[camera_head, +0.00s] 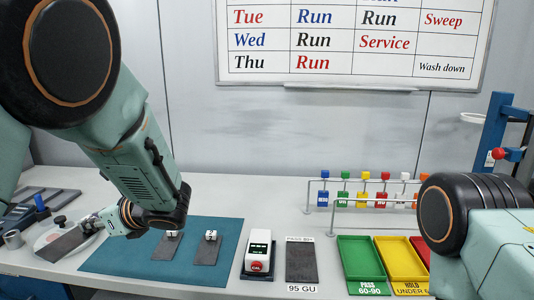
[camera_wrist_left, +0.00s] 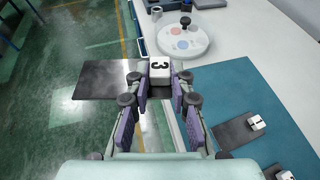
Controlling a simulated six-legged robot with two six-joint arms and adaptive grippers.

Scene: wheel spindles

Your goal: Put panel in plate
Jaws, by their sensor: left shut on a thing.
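My left gripper (camera_head: 92,222) is shut on the white block, marked 3, of a dark flat panel (camera_head: 66,243). In the left wrist view the fingers (camera_wrist_left: 160,82) grip the block from both sides, and the panel (camera_wrist_left: 108,80) sticks out to the left, past the table edge and over the floor. The round white plate (camera_wrist_left: 198,44) has coloured spots and a black knob; it lies on the table beyond the gripper. In the head view the panel hides part of the plate (camera_head: 44,240). Whether they touch is unclear. My right gripper is out of view.
Two more dark panels with white blocks (camera_head: 168,247) (camera_head: 207,251) lie on the blue mat (camera_head: 125,258). Right of it are a white gauge (camera_head: 257,252), a dark pad (camera_head: 300,262), green (camera_head: 362,262) and yellow trays (camera_head: 401,262), and a tag rack (camera_head: 345,181).

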